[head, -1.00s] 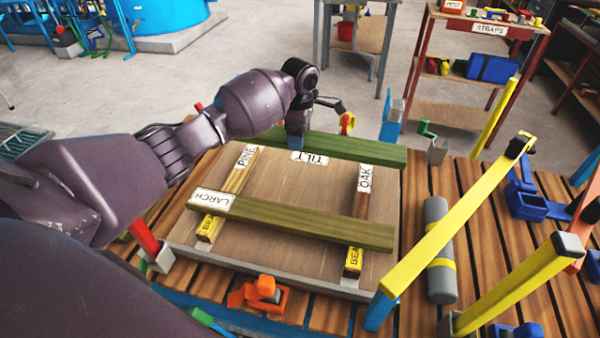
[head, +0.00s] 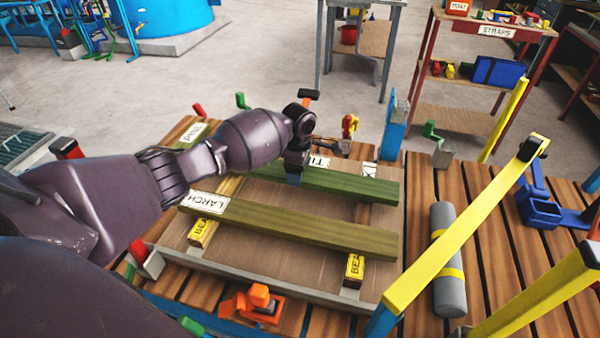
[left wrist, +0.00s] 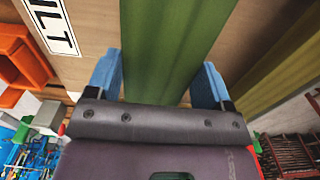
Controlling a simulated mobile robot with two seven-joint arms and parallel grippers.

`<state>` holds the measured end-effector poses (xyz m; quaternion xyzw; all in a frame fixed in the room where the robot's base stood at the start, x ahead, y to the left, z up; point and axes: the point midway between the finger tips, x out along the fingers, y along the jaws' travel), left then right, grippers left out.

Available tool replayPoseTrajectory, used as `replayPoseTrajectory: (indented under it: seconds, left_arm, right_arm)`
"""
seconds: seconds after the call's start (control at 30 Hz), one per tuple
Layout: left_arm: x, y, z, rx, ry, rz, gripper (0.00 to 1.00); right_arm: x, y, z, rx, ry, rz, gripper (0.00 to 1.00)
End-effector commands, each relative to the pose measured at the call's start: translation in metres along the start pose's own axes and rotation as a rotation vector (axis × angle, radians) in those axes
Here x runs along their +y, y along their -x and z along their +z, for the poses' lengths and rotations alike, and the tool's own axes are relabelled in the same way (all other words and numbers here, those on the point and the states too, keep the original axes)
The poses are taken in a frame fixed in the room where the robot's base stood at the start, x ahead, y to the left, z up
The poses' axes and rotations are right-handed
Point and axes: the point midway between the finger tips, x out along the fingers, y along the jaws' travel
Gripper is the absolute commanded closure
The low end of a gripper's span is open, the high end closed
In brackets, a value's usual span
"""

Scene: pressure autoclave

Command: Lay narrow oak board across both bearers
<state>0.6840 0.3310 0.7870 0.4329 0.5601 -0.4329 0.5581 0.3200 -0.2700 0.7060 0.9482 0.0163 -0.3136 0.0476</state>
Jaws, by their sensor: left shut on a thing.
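My left gripper (head: 295,176) is shut on the narrow oak board (head: 345,185), a greenish board whose own name label I cannot read. In the left wrist view, the board (left wrist: 178,45) runs between the blue fingers. It lies crosswise over the far part of the two bearers, roughly parallel to the larch board; I cannot tell whether it touches them. The left bearer (head: 203,232) and right bearer (head: 354,268) show yellow labels at their near ends. The larch board (head: 300,226) lies across both nearer me. My arm hides the left bearer's far end. My right gripper is not in view.
A tilt tray (head: 270,262) surrounds the bearers. An orange clamp (head: 255,305) stands at its front edge. A grey roll (head: 446,258) and a yellow bar (head: 460,225) are on the right. A PINE label (head: 194,132) shows at the far left.

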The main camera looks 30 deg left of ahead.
Motion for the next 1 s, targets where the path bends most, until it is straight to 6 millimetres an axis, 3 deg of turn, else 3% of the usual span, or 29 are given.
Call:
replayPoseTrajectory:
  seconds: [0.07, 0.5, 0.53, 0.6, 0.7, 1.0]
  left_arm:
    - [0.001, -0.008, 0.000, 0.000, 0.000, 0.001, 0.75]
    - [0.002, -0.009, 0.000, -0.002, 0.001, 0.005, 0.75]
    - [0.001, -0.011, 0.000, -0.001, 0.001, 0.002, 0.23]
    - [0.001, -0.011, 0.000, 0.000, 0.000, 0.002, 0.12]
    - [0.001, -0.011, 0.000, 0.000, 0.000, 0.002, 0.00]
    - [0.001, -0.010, 0.000, 0.000, 0.000, 0.002, 0.00]
  right_arm:
    - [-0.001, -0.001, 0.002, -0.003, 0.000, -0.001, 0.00]
    - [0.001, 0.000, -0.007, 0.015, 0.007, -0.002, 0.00]
    - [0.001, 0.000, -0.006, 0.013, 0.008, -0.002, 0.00]
    - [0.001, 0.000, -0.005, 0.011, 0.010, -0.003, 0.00]
    - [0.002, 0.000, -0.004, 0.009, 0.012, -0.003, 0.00]
    - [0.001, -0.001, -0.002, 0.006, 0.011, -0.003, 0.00]
